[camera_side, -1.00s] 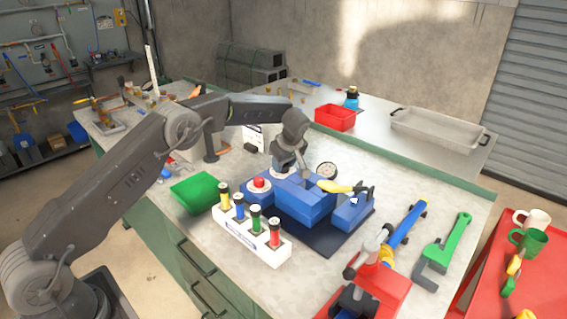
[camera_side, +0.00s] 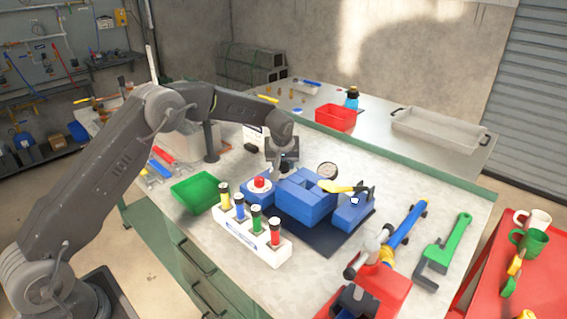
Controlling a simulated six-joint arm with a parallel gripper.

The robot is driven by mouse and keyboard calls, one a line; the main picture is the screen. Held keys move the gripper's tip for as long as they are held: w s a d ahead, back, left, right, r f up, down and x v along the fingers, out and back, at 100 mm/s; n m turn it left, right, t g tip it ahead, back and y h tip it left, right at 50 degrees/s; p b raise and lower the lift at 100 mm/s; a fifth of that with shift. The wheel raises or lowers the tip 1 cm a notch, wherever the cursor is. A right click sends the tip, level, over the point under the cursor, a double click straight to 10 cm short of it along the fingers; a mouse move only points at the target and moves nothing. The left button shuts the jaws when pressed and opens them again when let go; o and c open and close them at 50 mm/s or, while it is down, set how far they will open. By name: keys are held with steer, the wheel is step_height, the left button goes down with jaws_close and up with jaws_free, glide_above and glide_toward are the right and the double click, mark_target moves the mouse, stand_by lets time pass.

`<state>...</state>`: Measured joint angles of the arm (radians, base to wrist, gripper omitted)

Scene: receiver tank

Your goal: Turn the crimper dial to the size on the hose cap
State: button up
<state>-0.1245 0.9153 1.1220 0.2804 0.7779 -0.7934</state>
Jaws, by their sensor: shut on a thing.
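The blue crimper (camera_side: 306,197) stands on a dark mat (camera_side: 325,240) in the middle of the bench. A white disc with a red knob (camera_side: 259,182) is on its left end, and a round pale gauge-like face (camera_side: 327,170) is behind it. I cannot tell which is the dial; no size mark is readable. My gripper (camera_side: 283,173) points down at the crimper's back left edge, right of the red knob. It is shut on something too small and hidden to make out. A white rack (camera_side: 250,243) in front holds black-topped yellow, blue, green and red pieces; the hose cap is not identifiable.
A green bin (camera_side: 196,193) lies left of the crimper. A yellow-handled piece (camera_side: 340,187) lies across its right side. A red bin (camera_side: 335,117) and grey tray (camera_side: 437,130) stand behind.

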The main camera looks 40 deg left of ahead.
steer(key=shift+m+t+h, duration=0.4)
steer(key=shift+m+h, duration=0.4)
steer(key=shift+m, duration=1.4)
steer(key=o, duration=0.9)
steer(key=shift+r, duration=0.15)
steer(key=v, duration=1.3)
steer(key=shift+s+r, duration=0.15)
steer(key=shift+r, duration=0.1)
